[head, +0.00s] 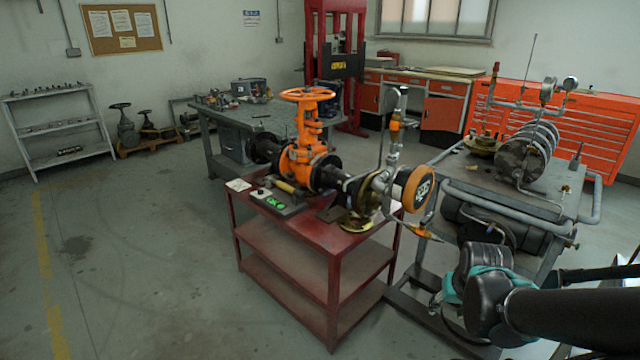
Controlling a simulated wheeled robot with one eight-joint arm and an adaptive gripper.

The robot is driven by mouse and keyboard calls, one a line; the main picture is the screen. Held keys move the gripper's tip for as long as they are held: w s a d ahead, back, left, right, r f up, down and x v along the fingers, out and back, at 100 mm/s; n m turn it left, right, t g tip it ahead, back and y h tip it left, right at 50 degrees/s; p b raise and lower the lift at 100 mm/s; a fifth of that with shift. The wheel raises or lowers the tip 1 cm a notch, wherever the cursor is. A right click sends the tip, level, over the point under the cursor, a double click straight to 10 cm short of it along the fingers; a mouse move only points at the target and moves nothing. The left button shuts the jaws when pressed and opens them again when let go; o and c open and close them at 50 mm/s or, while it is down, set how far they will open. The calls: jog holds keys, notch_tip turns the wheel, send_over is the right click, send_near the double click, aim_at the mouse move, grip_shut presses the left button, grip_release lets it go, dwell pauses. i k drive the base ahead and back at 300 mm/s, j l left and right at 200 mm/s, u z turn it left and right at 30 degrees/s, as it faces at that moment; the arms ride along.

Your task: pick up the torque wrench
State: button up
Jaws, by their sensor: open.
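No torque wrench can be made out for certain. A small yellow-handled tool (286,187) lies on the red cart (262,228), beside the base of the orange gate valve (305,155); it is too small to identify. The valve has a handwheel on top and black flanged pipe on both sides. My arm's dark links with teal parts enter at the lower right, in front of the grey equipment cart. My gripper's fingers do not show, so its place relative to the tool is hidden.
A device with a green display (272,200) and a white card (238,185) lie on the red cart. An assembly with a round orange-rimmed part (418,189) fills its right end. A grey cart (545,185) with piping stands to the right. The floor at left is clear.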

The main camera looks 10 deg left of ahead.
aim_at(270, 181)
jog(key=j+u, duration=0.1)
jog(key=u, duration=0.85)
jog(key=i+j+z, duration=0.1)
jog(key=i, duration=0.35)
jog(key=i+j, duration=0.2)
jog(key=i, duration=0.2)
jog(key=i+j+z, duration=0.15)
jog(key=i, duration=0.3)
